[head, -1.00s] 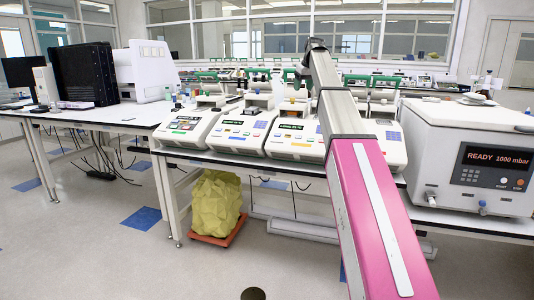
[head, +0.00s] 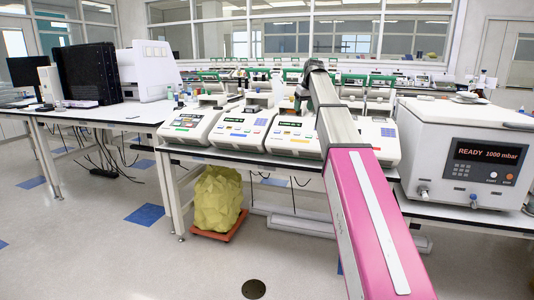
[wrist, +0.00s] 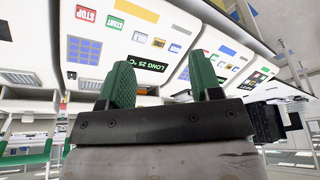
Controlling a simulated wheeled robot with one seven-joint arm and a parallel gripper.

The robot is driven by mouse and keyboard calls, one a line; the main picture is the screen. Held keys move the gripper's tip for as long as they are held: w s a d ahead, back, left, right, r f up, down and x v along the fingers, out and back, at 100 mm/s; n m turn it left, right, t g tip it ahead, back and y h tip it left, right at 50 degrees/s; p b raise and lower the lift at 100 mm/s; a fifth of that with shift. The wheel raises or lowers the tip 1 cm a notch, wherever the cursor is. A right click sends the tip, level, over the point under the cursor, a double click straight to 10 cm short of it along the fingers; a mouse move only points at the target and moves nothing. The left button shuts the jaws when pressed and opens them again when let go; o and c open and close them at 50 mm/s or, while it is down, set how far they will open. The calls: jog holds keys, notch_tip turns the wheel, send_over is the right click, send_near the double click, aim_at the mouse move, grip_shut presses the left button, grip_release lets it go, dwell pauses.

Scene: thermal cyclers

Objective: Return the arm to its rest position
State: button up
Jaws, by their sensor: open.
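My arm reaches forward over the bench in the head view, its pink and grey links crossing the picture. My gripper (wrist: 163,84) shows in the wrist view with two green fingers spread apart and nothing between them. In the head view the dark end of the arm is by the third thermal cycler from the left (head: 293,140), and the fingers are hard to make out. That wrist view shows cycler panels upside down beyond the fingers, with a display (wrist: 146,65) reading "LONG 25 °C". I cannot tell how far the fingers are from the panel.
More white cyclers, such as the leftmost one (head: 192,127), stand in a row on the bench. A white vacuum oven (head: 465,150) reading "READY 1000 mbar" stands at right. A black case (head: 85,73) is on the left table. A yellow sack (head: 217,200) sits below the bench. The left floor is open.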

jog(key=s+f+m+g, duration=0.1)
jog(key=s+f, duration=0.4)
jog(key=f, duration=0.6)
jog(key=s+d+f+m, duration=0.1)
jog(key=s+f, duration=0.3)
jog(key=f, duration=0.6)
jog(key=s+f+m+g, duration=0.1)
jog(key=s+f, duration=0.4)
jog(key=f, duration=0.6)
jog(key=s+d+f+m+g+h, duration=0.1)
jog(key=s+f, duration=2)
jog(key=s, duration=0.3)
jog(key=shift+d+m+g+h, duration=0.3)
jog(key=shift+m+h, duration=0.1)
jog(key=shift+w+d+f, duration=0.1)
jog(key=shift+c, duration=0.4)
